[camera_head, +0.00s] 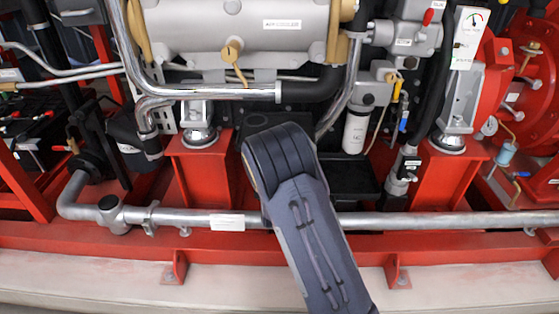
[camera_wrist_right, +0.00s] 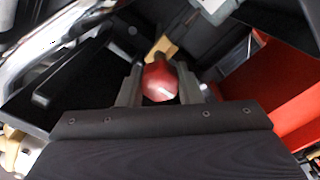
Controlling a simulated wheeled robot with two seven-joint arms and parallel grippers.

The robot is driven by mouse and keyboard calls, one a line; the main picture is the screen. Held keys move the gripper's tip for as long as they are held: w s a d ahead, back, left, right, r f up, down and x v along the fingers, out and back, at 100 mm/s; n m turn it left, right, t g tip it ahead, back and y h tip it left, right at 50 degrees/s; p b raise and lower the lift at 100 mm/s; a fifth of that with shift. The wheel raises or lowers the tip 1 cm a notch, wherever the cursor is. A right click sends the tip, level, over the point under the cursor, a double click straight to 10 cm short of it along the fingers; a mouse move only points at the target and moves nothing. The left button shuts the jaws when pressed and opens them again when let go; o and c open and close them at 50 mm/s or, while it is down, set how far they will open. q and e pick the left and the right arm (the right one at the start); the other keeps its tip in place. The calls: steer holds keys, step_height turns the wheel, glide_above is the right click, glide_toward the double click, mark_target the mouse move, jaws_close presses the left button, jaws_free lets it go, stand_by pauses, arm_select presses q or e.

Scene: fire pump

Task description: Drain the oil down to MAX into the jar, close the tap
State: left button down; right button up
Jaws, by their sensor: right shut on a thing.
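In the right wrist view a red faceted knob (camera_wrist_right: 160,84), which looks like the tap's handle, sits between the two fingers of my right gripper (camera_wrist_right: 158,82). The gripper is shut on it. A brass fitting (camera_wrist_right: 162,48) shows just behind the knob. In the head view my right arm rises from the bottom centre and hides its gripper and the knob. My left gripper is in neither view. I cannot make out the jar, the oil level or the MAX mark, nor whether oil is flowing.
A silver horizontal pipe (camera_head: 420,219) runs across the front above the red base frame (camera_head: 100,240). Red pedestals stand left (camera_head: 203,172) and right (camera_head: 440,180) of my arm. A white filter (camera_head: 355,132) hangs above a black box (camera_head: 350,178). A red panel (camera_wrist_right: 270,80) lies close on the gripper's right.

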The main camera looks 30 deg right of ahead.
steer(key=shift+f, duration=0.1)
stand_by(0.4)
steer(key=o, duration=1)
steer(key=shift+c, duration=0.2)
steer(key=shift+s, duration=0.1)
steer(key=p+v, duration=0.1)
steer(key=v, duration=0.6)
steer(key=shift+s+a+p, duration=0.25)
steer(key=shift+s+p, duration=0.05)
